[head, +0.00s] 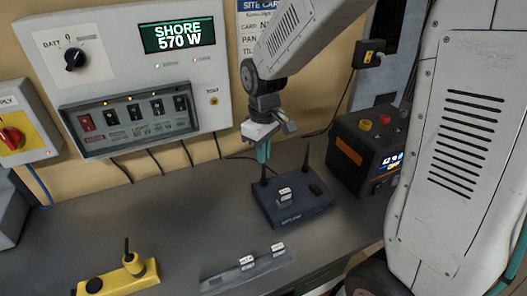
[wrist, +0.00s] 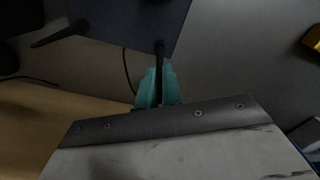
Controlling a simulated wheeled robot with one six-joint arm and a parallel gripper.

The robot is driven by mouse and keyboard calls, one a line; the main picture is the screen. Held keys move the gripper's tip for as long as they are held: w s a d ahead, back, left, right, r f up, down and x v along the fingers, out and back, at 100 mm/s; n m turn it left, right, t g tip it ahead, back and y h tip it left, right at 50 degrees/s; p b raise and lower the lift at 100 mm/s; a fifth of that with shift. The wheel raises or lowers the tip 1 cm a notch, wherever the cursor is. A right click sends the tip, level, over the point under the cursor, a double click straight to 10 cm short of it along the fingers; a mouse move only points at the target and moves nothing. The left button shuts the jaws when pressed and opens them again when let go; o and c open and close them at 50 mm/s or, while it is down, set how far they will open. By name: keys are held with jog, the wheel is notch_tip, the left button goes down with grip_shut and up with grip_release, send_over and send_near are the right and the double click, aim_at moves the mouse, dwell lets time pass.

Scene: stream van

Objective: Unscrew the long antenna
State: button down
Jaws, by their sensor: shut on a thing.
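A dark blue box (head: 290,210) with two black antennas stands on the grey counter. My gripper (head: 263,156) is above its back left corner, with teal fingers shut on the left antenna (head: 263,174). The upper part of this antenna is hidden by the fingers. In the wrist view the held antenna (wrist: 160,52) runs from the box's edge (wrist: 130,22) into my fingers (wrist: 157,88). The right antenna (head: 305,159) stands free on the box and also shows in the wrist view (wrist: 58,34). I cannot tell which antenna is longer.
A black power unit (head: 368,150) with an orange stripe stands close to the box's right. A white control panel (head: 115,50) is on the wall. A yellow device (head: 118,280) and a grey strip with white labels (head: 245,277) lie in front. The counter's left middle is clear.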

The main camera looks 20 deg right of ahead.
jog(key=n, duration=0.3)
jog(key=c, duration=1.6)
grip_release()
jog(key=m, duration=0.3)
jog(key=shift+m, duration=0.3)
